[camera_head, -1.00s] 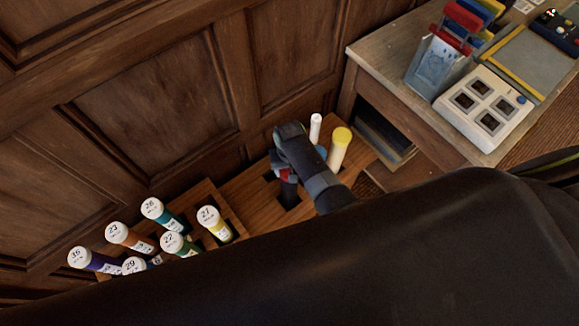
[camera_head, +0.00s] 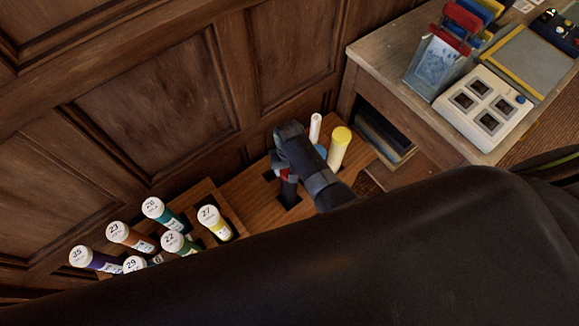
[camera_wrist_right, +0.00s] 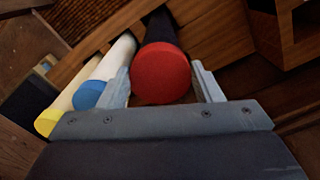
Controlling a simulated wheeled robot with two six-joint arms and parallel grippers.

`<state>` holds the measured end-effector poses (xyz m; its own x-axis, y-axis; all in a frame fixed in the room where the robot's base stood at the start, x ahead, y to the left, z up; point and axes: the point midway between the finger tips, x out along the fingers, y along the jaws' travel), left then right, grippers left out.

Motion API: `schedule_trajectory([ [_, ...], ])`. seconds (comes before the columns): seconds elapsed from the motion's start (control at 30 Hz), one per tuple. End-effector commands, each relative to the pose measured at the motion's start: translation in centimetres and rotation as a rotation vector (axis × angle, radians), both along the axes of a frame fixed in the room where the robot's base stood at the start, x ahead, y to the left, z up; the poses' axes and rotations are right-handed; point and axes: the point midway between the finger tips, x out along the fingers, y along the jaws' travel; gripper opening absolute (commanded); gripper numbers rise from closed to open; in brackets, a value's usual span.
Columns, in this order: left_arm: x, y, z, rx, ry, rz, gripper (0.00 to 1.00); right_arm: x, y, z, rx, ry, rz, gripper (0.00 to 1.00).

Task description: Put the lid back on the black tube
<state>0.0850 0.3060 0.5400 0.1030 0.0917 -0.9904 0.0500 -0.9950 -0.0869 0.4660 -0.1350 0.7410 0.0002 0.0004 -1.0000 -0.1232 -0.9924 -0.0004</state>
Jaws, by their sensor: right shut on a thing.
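The red lid (camera_wrist_right: 162,73) sits between the two fingers of my right gripper (camera_wrist_right: 165,84) in the right wrist view. The black tube (camera_wrist_right: 160,26) runs away directly behind the lid, in line with it; whether the lid is fully seated cannot be told. In the head view my right gripper (camera_head: 284,172) is over the wooden rack, shut on the lid, with a bit of red showing. The black tube (camera_head: 289,193) stands in a rack hole just below it, mostly hidden by the gripper. My left gripper is not in view.
A yellow-capped tube (camera_head: 339,147) and a white tube (camera_head: 316,128) stand close right of my gripper. A blue-lidded tube (camera_wrist_right: 90,94) is beside it. Several numbered, white-capped tubes (camera_head: 209,217) stand left. A panelled wall (camera_head: 150,100) is behind; a desk (camera_head: 390,72) is at right.

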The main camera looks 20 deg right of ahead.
Motion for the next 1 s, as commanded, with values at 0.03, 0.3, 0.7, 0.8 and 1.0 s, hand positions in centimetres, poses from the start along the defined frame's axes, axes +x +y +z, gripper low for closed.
schedule_trajectory([
  [0.03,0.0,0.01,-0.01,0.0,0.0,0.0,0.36,0.01,-0.01,0.0,0.0,0.0,0.0,0.38],
  [0.3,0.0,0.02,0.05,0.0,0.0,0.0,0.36,0.0,-0.02,0.02,0.0,0.0,0.0,0.38],
  [0.7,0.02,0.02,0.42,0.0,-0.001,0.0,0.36,0.0,-0.01,-0.06,0.0,0.0,0.0,0.38],
  [0.8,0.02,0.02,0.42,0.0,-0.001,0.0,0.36,0.0,-0.02,-0.06,0.0,0.0,0.0,0.38],
  [1.0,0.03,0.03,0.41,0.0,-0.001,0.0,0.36,-0.01,-0.02,-0.06,0.0,0.0,0.0,0.67],
])
